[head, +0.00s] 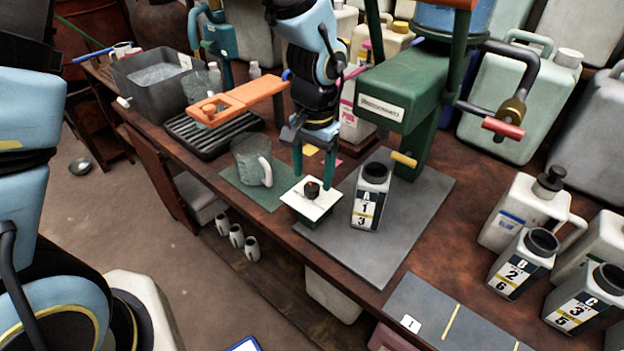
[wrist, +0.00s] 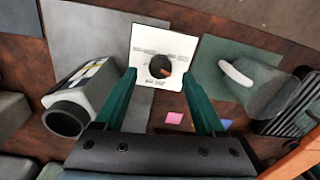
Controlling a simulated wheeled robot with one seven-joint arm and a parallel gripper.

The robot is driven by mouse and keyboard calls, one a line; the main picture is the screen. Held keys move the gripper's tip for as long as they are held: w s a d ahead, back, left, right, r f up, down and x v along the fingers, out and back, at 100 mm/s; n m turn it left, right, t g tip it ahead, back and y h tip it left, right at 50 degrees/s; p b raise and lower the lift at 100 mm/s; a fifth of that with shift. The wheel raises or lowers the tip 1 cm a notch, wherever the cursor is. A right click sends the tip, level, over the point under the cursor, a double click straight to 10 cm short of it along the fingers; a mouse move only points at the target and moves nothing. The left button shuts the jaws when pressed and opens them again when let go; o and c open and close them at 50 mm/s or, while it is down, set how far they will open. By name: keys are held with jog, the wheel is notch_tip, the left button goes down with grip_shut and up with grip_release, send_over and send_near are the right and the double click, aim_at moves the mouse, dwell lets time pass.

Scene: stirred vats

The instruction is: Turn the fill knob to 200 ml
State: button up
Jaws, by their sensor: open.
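The fill knob (head: 312,189) is a small dark knob with a red-orange mark. It sits in the middle of a white dial plate (head: 298,199) on a green box. In the wrist view the knob (wrist: 160,66) shows its orange mark toward the right; the printing around it on the plate (wrist: 146,41) is too small to read. My gripper (head: 313,176) is open and points down, just above the plate. In the wrist view my gripper's fingers (wrist: 159,74) appear on either side of the knob, apart from it. I cannot tell their exact height.
A glass jug (head: 250,160) stands left of the dial on a green mat. Bottle A (head: 368,198) stands close on its right, on a grey mat (head: 420,205). Bottles B (head: 520,265) and C (head: 585,298) stand farther right.

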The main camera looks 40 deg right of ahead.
aim_at(312, 186)
jog(key=shift+f, duration=1.5)
grip_shut()
